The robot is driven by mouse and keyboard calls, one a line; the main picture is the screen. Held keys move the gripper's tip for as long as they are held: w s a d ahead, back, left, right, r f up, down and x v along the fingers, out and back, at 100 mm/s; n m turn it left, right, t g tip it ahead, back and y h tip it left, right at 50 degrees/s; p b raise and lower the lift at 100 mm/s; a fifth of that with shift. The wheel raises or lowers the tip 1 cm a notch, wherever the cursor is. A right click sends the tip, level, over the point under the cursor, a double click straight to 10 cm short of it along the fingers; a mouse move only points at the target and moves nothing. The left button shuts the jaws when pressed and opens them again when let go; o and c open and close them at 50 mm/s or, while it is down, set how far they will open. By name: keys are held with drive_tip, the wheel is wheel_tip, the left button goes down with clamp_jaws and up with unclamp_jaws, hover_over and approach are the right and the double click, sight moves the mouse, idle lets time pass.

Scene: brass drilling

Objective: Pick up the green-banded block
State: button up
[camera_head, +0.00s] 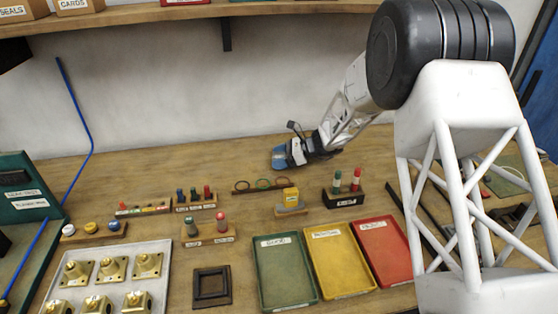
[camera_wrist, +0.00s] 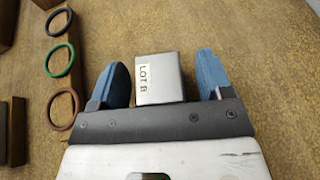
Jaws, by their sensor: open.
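In the wrist view a grey metal block (camera_wrist: 159,78) with a white label reading "LOT" and an unclear letter lies between the blue fingers of my gripper (camera_wrist: 164,72). The gripper is open, with a gap on both sides of the block, wider on the right. I see no green band on the faces of this block that show. In the head view my gripper (camera_head: 280,158) is low over the back middle of the table, and no block can be made out there. A green ring (camera_wrist: 60,60) stands left of the gripper in the wrist view.
A dark ring (camera_wrist: 59,21) and a red-brown ring (camera_wrist: 63,108) flank the green one. Green (camera_head: 262,280), yellow (camera_head: 312,262) and red (camera_head: 403,275) trays stand in front.

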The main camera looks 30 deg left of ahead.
sight(279, 154)
clamp_jaws()
idle(0.4)
drive_tip(key=shift+r, duration=0.1)
drive_tip(key=shift+r, duration=4.95)
